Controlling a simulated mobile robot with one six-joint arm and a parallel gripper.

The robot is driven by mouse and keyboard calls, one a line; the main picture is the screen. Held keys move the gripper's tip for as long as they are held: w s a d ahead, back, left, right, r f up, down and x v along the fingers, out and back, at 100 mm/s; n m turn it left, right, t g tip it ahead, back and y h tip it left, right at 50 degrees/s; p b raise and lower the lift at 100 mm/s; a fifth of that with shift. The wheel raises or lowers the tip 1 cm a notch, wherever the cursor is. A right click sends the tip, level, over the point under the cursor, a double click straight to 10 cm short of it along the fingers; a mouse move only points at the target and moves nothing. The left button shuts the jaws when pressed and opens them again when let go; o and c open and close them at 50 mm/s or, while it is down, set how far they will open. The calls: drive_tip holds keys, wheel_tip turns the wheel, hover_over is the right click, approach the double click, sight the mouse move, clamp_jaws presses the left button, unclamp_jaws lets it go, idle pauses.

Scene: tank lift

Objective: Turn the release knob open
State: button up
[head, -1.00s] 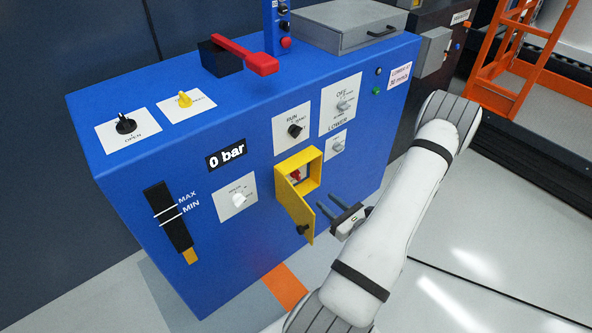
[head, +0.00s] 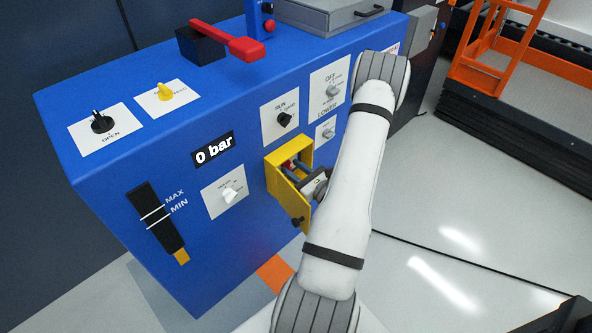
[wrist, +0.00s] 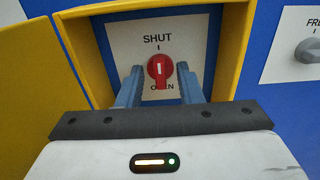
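The release knob (wrist: 160,70) is red with a white line and sits on a white plate marked SHUT above and OPEN below. Its white line stands upright, in line with the tick under SHUT. The knob partly covers the word OPEN. It is inside a yellow box (wrist: 85,45) whose door (head: 289,201) hangs open. My gripper (wrist: 159,76) is open, with one blue finger on each side of the knob. Gaps show between knob and fingers in the wrist view. In the head view, my gripper (head: 291,172) reaches into the box, and the knob is mostly hidden.
The yellow box walls and open door stand close around my fingers. A grey knob (wrist: 308,50) is right of the box. The blue cabinet (head: 150,245) carries other knobs, a red-handled lever (head: 245,48) and a display reading 0 bar (head: 213,149). Open floor lies to the right.

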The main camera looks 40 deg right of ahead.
drive_tip(key=shift+c, duration=0.2)
clamp_jaws()
drive_tip(key=shift+d, duration=0.15)
